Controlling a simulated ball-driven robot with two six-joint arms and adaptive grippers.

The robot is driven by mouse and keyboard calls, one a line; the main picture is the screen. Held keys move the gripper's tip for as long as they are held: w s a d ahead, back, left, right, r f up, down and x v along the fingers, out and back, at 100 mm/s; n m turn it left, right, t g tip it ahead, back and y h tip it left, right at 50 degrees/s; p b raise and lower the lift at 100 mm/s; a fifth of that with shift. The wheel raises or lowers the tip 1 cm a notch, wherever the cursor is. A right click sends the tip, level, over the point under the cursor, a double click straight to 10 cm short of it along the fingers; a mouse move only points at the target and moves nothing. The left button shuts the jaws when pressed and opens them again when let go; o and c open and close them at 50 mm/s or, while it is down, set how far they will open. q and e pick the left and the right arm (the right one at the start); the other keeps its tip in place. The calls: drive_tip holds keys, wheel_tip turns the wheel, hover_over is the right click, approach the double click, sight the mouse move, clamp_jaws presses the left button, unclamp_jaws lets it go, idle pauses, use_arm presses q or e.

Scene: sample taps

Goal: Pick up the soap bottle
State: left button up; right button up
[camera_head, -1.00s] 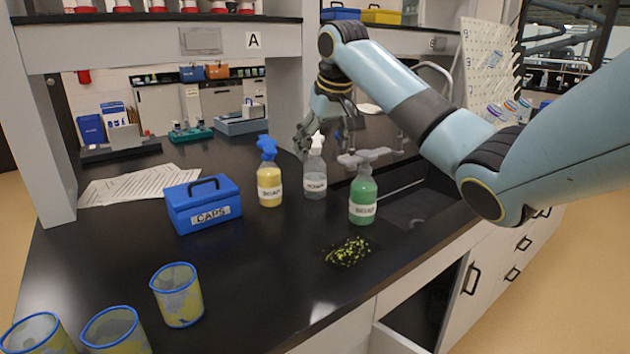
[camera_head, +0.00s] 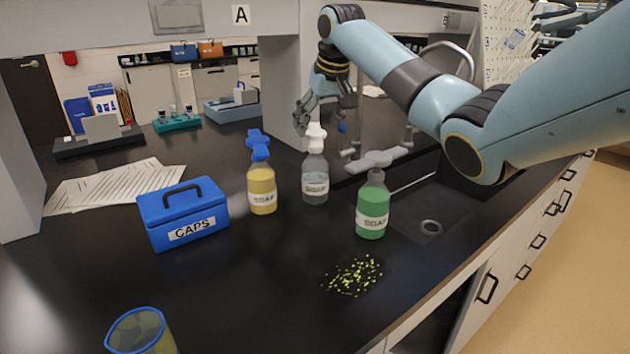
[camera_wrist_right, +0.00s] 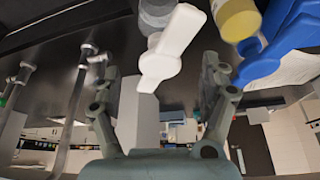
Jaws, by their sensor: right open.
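Three pump bottles stand upright on the black bench. One holds yellow liquid (camera_head: 262,188) under a blue pump and its label reads SOAP. The middle one is clear-grey (camera_head: 315,183) with a white pump, its label too small to read. The third is green (camera_head: 372,212) with a grey pump; its label seems to read SOAP. My right gripper (camera_head: 327,122) is open and empty, pointing down at the white pump. In the right wrist view, the white pump head (camera_wrist_right: 170,48) shows between and beyond the open fingers, with the blue pump (camera_wrist_right: 270,50) at right. My left gripper is not in view.
A blue CAPS box (camera_head: 185,217) stands left of the bottles, with papers (camera_head: 100,185) behind it. Yellow-green bits (camera_head: 352,276) lie in front of the green bottle. A blue-rimmed beaker (camera_head: 140,332) is at the front. A sink and faucet (camera_head: 445,60) are at right; a shelf post stands behind.

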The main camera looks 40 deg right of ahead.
sight(317, 133)
drive_tip(key=shift+w+f, duration=0.15)
drive_tip(key=shift+f, duration=0.25)
drive_tip(key=x, duration=0.4)
drive_tip(key=shift+w+d+f+p, duration=0.1)
drive_tip(key=shift+w+f+p, duration=0.05)
drive_tip(key=shift+w+p, duration=0.15)
drive_tip(key=shift+w+d+f, duration=0.1)
drive_tip(key=shift+f, duration=0.35)
drive_tip(key=c, duration=0.7)
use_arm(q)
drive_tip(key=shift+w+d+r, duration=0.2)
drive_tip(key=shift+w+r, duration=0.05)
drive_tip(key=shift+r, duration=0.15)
use_arm(e)
clamp_jaws()
